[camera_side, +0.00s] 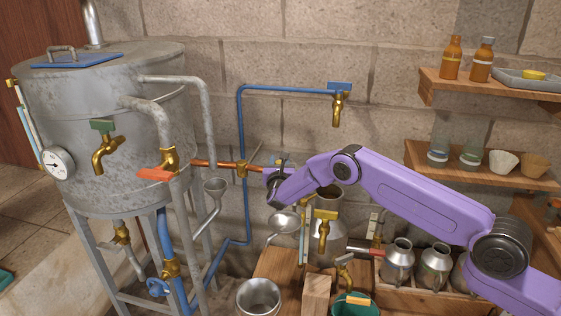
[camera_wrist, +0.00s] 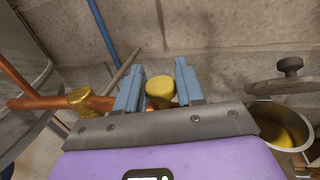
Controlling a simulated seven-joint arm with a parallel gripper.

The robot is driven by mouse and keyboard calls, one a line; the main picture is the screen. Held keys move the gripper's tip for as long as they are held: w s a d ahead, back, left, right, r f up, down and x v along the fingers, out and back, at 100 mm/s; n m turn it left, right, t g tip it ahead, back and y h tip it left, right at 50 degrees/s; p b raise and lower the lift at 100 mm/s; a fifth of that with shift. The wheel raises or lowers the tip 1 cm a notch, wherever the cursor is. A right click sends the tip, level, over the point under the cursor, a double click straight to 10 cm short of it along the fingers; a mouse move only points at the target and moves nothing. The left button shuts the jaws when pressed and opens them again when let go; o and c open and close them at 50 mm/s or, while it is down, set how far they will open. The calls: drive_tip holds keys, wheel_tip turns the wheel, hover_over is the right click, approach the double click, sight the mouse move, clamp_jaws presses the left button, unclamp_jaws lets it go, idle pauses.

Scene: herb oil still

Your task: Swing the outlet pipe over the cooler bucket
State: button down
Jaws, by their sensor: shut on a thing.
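The copper outlet pipe (camera_side: 225,165) runs level to the right from the grey still (camera_side: 100,130), with brass fittings along it. My gripper (camera_side: 276,174) is at its right end, above and left of the metal can. In the wrist view, the pipe (camera_wrist: 40,102) enters from the left, and the fingers of my gripper (camera_wrist: 160,88) are closed around its brass end (camera_wrist: 160,90). Below, a steel bucket (camera_side: 258,297) and a green bucket (camera_side: 352,304) stand at the bottom edge. I cannot tell which one is the cooler bucket.
A metal can (camera_side: 340,200) with a brass tap stands right of the pipe end, partly behind my arm. A blue pipe (camera_side: 240,140) runs along the block wall. Shelves (camera_side: 480,90) with bottles are at right.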

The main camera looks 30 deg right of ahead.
drive_tip(key=shift+s+a+r+m+g+h, duration=0.1)
drive_tip(key=shift+s+a+m+g+h, duration=0.4)
drive_tip(key=shift+a+m+g+h, duration=0.45)
drive_tip(key=shift+s+a+m+g+h, duration=0.5)
drive_tip(key=shift+a+m+g+h, duration=0.25)
drive_tip(key=shift+h, duration=0.3)
drive_tip(key=c, duration=0.8)
unclamp_jaws()
drive_tip(key=v, duration=1.7)
drive_tip(key=shift+s, duration=0.2)
drive_tip(key=shift+a, duration=0.15)
